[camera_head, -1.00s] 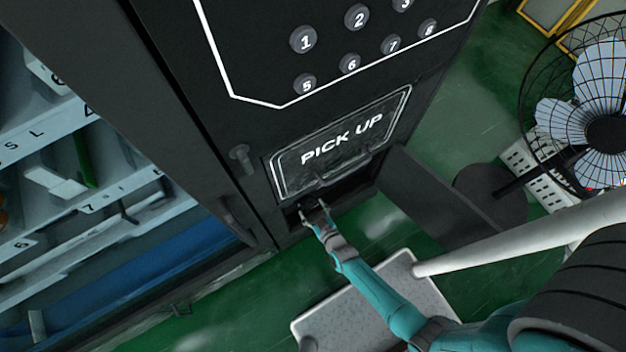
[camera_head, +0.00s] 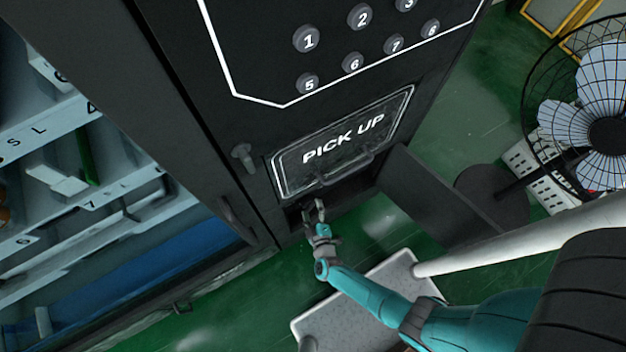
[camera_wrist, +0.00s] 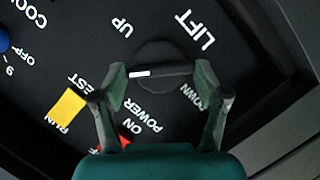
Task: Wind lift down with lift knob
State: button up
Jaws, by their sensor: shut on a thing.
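The lift knob (camera_wrist: 165,72) is a black round dial with a raised bar and a white mark at the bar's left end. It sits on a black panel, between the printed words UP, LIFT and DOWN in the wrist view. My gripper (camera_wrist: 160,76) is shut on the knob's bar, one finger at each end. In the head view my gripper (camera_head: 312,209) reaches into the dark opening under the PICK UP flap (camera_head: 343,147). The knob is hidden there.
A yellow switch (camera_wrist: 66,108) and a red control (camera_wrist: 124,139) lie near my fingers, with a blue knob (camera_wrist: 4,41) at the far left. An open dark door (camera_head: 440,200) stands right of the opening. A fan (camera_head: 590,115) stands farther right.

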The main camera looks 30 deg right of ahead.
jog(key=n+h, duration=0.1)
jog(key=n, duration=0.1)
jog(key=n+t+h, duration=0.1)
jog(key=n, duration=0.1)
jog(key=shift+w+a+f+n, duration=0.1)
jog(key=shift+a+f+n, duration=0.1)
jog(key=shift+n, duration=0.2)
jog(key=shift+t, duration=0.3)
jog(key=o, duration=1.1)
jog(key=shift+o, duration=0.2)
jog(key=v, duration=1.2)
